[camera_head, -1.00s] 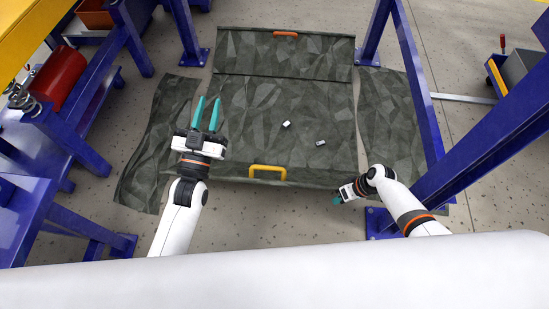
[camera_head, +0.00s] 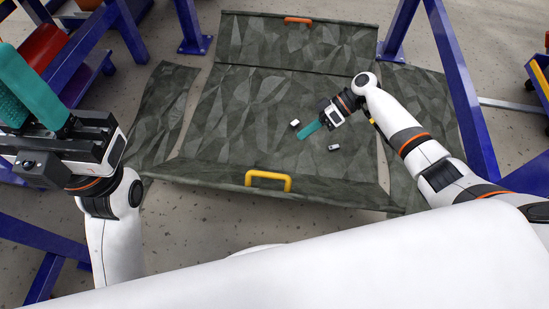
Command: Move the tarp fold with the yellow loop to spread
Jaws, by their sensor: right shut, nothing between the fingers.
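The dark green tarp (camera_head: 240,115) lies spread on the floor between blue posts. Its near fold (camera_head: 215,176) is a strip along the near edge and carries the yellow loop (camera_head: 268,187). My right gripper (camera_head: 309,130) is shut and empty over the tarp's middle, beyond and right of the yellow loop, apart from it. My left gripper (camera_head: 30,90) is large at the left edge, away from the loop; its fingertips are cut off, so its opening is unclear.
The far fold has an orange loop (camera_head: 298,20). A white block (camera_head: 295,123) and a grey-white block (camera_head: 334,148) lie on the tarp close to my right gripper. Tarp pieces lie at left (camera_head: 160,115) and right. Blue posts (camera_head: 460,90) stand at both sides.

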